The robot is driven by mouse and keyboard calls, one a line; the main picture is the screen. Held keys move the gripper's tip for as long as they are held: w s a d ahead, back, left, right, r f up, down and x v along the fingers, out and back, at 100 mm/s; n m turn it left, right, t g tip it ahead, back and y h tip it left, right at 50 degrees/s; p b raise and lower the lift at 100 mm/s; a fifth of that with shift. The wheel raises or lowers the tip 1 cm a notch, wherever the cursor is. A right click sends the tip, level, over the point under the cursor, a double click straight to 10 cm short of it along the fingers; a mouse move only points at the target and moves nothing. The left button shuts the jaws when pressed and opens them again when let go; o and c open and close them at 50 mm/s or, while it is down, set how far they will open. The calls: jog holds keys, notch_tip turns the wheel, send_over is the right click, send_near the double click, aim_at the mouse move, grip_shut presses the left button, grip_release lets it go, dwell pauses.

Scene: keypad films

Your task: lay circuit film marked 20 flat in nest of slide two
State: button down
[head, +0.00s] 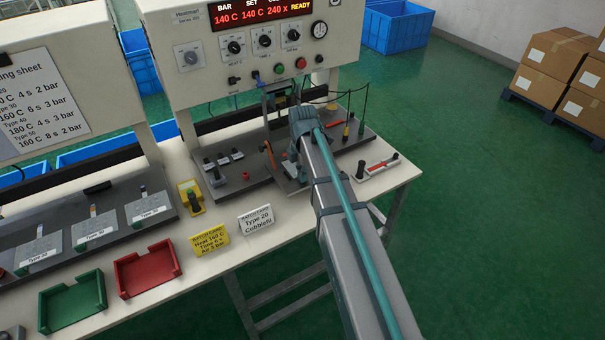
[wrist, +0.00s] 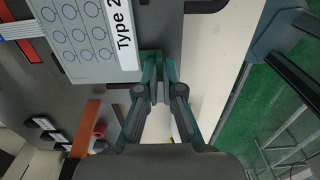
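A grey circuit film (wrist: 80,35) with rows of circles fills the upper left of the wrist view. Its white label reads "Type 2", with the rest cut off. It appears to lie flat on a dark grey surface; whether it sits fully within a nest cannot be told. A striped tail (wrist: 17,28) shows at its left. My gripper (wrist: 159,88) is beside the label edge, its fingers drawn together, with nothing clearly between them. In the head view, my gripper (head: 292,168) is low over the press bench, and my arm hides most of the slide there.
The press (head: 250,50) stands behind, its display reading READY. Cards (head: 256,217), a yellow device (head: 191,196), a red tray (head: 147,268) and a green tray (head: 73,302) stand left. More films (head: 95,231) lie on a dark rack.

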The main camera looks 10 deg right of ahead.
jog(key=shift+f, duration=0.4)
dwell(0.4)
jog(key=c, duration=1.2)
grip_release()
jog(key=shift+c, duration=0.2)
jog(key=shift+r, duration=0.1)
notch_tip(320, 180, up, 12)
